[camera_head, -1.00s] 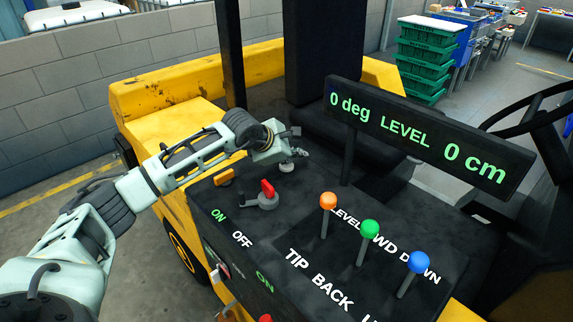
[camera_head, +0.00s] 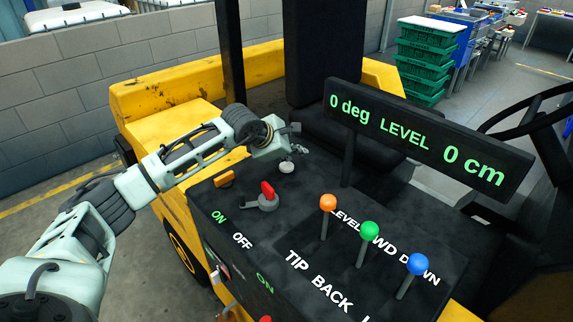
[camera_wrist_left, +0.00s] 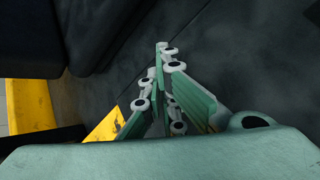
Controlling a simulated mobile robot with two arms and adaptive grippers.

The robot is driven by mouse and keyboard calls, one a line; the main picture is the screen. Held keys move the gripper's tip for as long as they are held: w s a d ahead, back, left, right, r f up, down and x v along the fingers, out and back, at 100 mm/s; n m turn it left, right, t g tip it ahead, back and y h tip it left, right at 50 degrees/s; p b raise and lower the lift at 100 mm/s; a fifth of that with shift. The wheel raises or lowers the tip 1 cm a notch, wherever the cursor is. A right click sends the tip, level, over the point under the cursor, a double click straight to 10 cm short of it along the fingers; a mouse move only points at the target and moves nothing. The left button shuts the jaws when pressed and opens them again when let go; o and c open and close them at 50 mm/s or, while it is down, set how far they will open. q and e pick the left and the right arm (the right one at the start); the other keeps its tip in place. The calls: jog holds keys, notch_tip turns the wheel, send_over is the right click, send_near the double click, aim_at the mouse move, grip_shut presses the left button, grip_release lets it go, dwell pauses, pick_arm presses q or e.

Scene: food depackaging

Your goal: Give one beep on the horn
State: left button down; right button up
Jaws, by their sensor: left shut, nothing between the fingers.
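A small pale round knob (camera_head: 287,167) stands on the black console top near its far left edge. It carries no label that I can read, so I cannot tell for sure that it is the horn. My left gripper (camera_head: 300,149) is shut and empty, just above and slightly right of this knob, with its fingers pointing right. In the left wrist view my fingers (camera_wrist_left: 165,55) converge with nothing held between them. My right gripper is not in view.
A red switch (camera_head: 267,190) and an orange block (camera_head: 224,179) sit near the knob. Orange (camera_head: 328,202), green (camera_head: 370,229) and blue (camera_head: 418,264) levers stand to the right. The display (camera_head: 425,139) reads "0 deg LEVEL 0 cm". A black seat (camera_head: 345,140) lies behind.

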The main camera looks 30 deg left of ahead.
aim_at(292, 167)
pick_arm(q)
notch_tip(292, 167, up, 5)
jog(key=shift+p, duration=1.15)
